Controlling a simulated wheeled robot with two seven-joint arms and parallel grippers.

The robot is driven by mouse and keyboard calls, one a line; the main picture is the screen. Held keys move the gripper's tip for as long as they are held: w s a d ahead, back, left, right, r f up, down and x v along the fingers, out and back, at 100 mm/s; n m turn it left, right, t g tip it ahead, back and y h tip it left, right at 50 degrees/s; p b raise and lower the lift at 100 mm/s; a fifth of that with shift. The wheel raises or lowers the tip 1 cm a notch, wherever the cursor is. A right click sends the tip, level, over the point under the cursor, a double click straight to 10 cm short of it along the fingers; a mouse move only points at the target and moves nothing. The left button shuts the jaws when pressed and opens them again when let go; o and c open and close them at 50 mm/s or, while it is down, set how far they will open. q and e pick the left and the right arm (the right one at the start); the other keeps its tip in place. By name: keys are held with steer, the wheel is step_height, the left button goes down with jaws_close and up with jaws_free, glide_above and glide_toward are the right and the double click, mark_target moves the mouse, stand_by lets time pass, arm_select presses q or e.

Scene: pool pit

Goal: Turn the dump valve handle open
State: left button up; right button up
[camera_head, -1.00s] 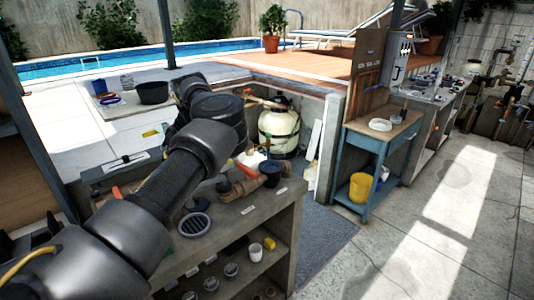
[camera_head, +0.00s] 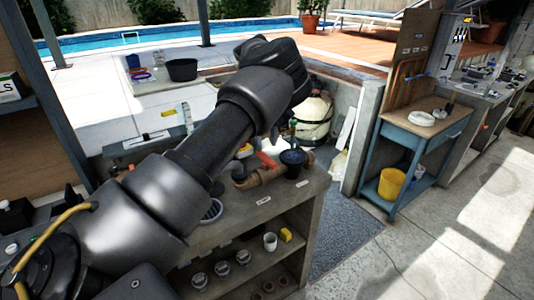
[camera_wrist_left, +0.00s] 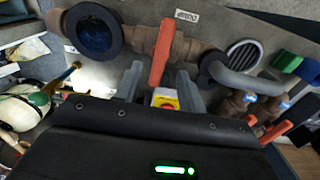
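The dump valve's orange-red handle (camera_head: 266,159) sits on a brown pipe (camera_head: 258,178) on the counter. In the left wrist view the handle (camera_wrist_left: 161,54) stands across the pipe beside an upside-down dump label (camera_wrist_left: 186,16). My left gripper (camera_wrist_left: 159,74) is open, its two grey fingers spread on either side of the handle's near end. Nothing shows clamped between them; whether they touch the handle I cannot tell. In the head view my left arm reaches over the counter and its fingers are not clear. My right gripper is out of view.
In the wrist view a grey curved pipe (camera_wrist_left: 235,76) and other orange handles lie to the right. A yellow-red box (camera_wrist_left: 165,98) lies below the handle. A cream tank (camera_head: 313,118) stands behind the counter.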

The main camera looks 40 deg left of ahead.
mark_target(266, 156)
arm_select(q)
steer(key=shift+f+p, duration=0.5)
steer(key=shift+f, duration=2.05)
jaws_close()
